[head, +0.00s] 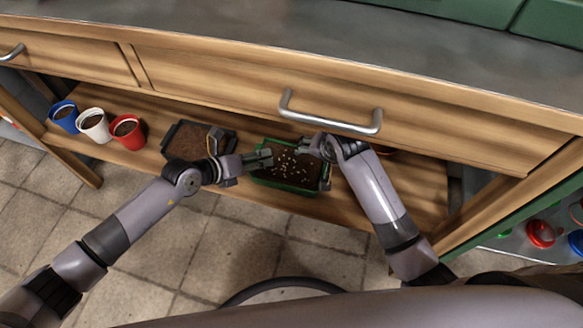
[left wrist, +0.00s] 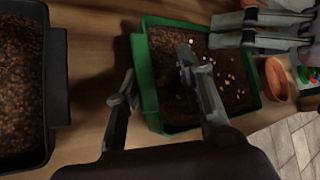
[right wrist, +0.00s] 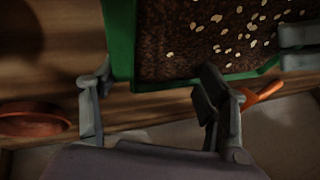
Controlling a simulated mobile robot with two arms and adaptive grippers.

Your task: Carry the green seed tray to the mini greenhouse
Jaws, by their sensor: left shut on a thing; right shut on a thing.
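The green seed tray (head: 283,187), filled with dark soil and scattered pale seeds, sits at the lower shelf under the drawers. My left gripper (head: 262,158) is shut on its left wall; in the left wrist view one finger is outside the green wall (left wrist: 147,85) and one is over the soil. My right gripper (head: 318,160) is shut on its right side; in the right wrist view one finger is outside the green wall (right wrist: 121,40) and one is inside. I cannot tell whether the tray touches the shelf. I cannot make out a mini greenhouse in these views.
A black tray of soil (head: 185,140) stands left of the green tray. Blue (head: 64,118), white (head: 94,126) and red (head: 127,133) pots stand farther left. A terracotta dish (right wrist: 32,120) is on the right. The drawer handle (head: 330,122) juts out above. Tiled floor is open in front.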

